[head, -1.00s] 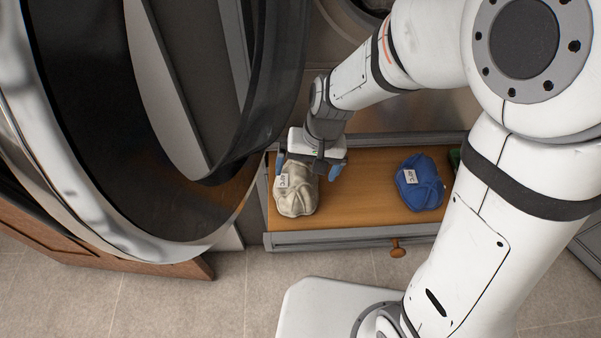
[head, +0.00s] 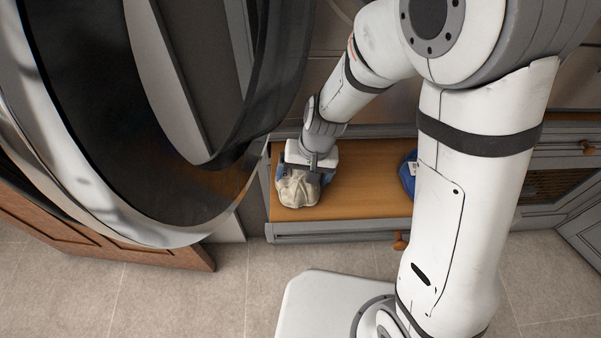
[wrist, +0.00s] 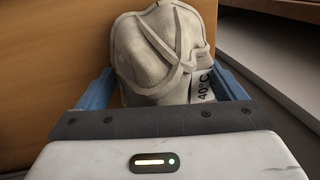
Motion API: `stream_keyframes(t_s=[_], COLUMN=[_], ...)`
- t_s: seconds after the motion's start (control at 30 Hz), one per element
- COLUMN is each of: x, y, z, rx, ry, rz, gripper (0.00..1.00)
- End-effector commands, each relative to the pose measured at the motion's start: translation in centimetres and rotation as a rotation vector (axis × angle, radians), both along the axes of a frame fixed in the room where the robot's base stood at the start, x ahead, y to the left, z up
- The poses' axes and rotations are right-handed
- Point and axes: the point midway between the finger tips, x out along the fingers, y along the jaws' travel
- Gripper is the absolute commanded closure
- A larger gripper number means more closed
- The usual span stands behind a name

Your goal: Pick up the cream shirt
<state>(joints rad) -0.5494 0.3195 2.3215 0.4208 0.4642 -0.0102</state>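The cream shirt (head: 298,191) is a crumpled bundle in the left part of an open drawer with a wooden bottom (head: 362,195). My gripper (head: 304,179) is right over it, pointing down, and covers its upper part in the head view. In the wrist view the cream shirt (wrist: 160,60) lies between the two blue fingers of my gripper (wrist: 163,78), one on each side. The fingers are spread wide. Firm contact with the cloth cannot be made out. A white "40°C" label shows on the shirt's right side.
A blue bundle (head: 408,174) lies farther right in the drawer, partly hidden by my arm. A large round door (head: 150,225) with a metal rim stands close on the left. The drawer's grey front (head: 335,230) has a wooden knob (head: 400,241).

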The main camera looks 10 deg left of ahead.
Motion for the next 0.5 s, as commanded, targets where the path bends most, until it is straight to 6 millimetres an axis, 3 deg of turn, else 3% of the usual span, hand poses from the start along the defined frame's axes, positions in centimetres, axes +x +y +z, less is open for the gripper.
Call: stream_keyframes(t_s=[0.37,0.5], x=[0.02,0.04], y=[-0.04,-0.04], z=[0.02,0.05], rx=[0.0,0.0], ry=[0.0,-0.001], rz=[-0.001,-0.001], gripper=[0.42,0.42])
